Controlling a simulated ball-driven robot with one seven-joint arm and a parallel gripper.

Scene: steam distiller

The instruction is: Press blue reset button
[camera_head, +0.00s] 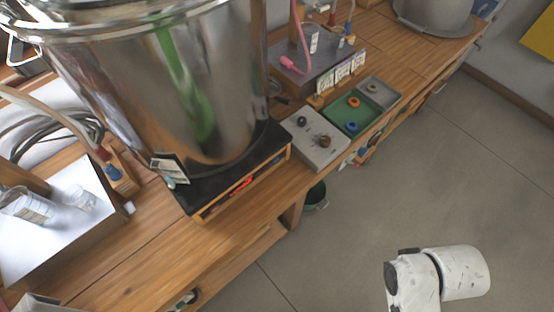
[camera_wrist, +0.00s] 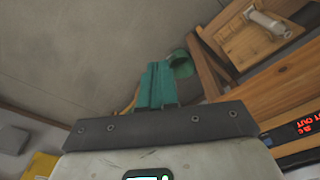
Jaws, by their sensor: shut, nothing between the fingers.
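I cannot make out a button that is clearly the blue reset button in either view. The black-topped heater base (camera_head: 238,187) under the big steel pot has a red-lit display on its front. That display (camera_wrist: 306,124) also shows at the right edge of the wrist view. A grey control box (camera_head: 309,150) with a dark knob and a red-brown knob stands beside the base. My gripper (camera_wrist: 158,66) has teal fingers, shut and empty. It is over the floor, apart from the bench front. The gripper does not show in the head view.
The steel pot (camera_head: 165,90) stands on the base. A green tray (camera_head: 340,112) holding an orange ring and a blue ring lies beyond the control box. A dark green bin (camera_head: 316,196) stands beside the bench. The floor (camera_head: 420,180) at the right is clear.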

